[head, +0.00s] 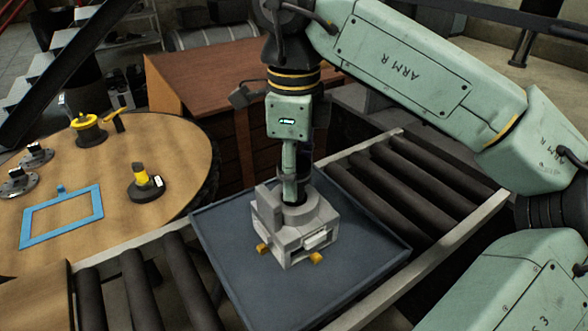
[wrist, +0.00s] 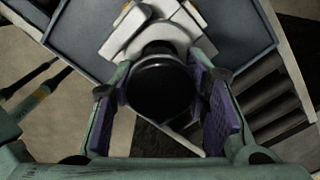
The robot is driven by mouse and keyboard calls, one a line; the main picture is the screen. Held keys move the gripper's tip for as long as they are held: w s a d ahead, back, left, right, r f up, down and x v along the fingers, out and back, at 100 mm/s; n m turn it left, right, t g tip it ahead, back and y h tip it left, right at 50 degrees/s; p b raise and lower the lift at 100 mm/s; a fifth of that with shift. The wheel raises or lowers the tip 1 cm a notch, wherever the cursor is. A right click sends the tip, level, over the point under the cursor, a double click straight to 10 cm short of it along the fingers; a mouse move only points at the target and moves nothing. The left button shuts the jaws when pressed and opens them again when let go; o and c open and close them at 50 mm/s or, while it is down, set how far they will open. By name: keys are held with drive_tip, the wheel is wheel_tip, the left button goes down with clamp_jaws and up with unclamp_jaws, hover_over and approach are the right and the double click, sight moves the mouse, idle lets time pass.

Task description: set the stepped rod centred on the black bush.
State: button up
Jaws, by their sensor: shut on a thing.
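My gripper (head: 293,190) points down right above a grey block fixture (head: 292,240) with a round raised part. In the wrist view, my gripper's purple-padded fingers (wrist: 163,110) stand on both sides of a dark round piece (wrist: 161,82), seen end-on. I take it as the stepped rod, held in the jaws; its lower part is hidden. The black bush cannot be told apart; a dark patch shows at the block's round top under my fingers. Whether the rod touches anything below is not visible.
The block stands on a dark tray (head: 230,265) over a roller conveyor (head: 375,185). At left, a round wooden table (head: 110,220) holds a blue frame (head: 60,218), a yellow spool (head: 88,130) and a black-based yellow part (head: 144,184). A brown chest (head: 195,85) stands behind.

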drive_tip(key=o, duration=1.2)
drive_tip(key=shift+o, duration=0.3)
drive_tip(key=o, duration=0.4)
drive_tip(key=shift+r, duration=0.1)
drive_tip(key=shift+r+p, duration=3.25)
drive_tip(key=shift+r, duration=1.15)
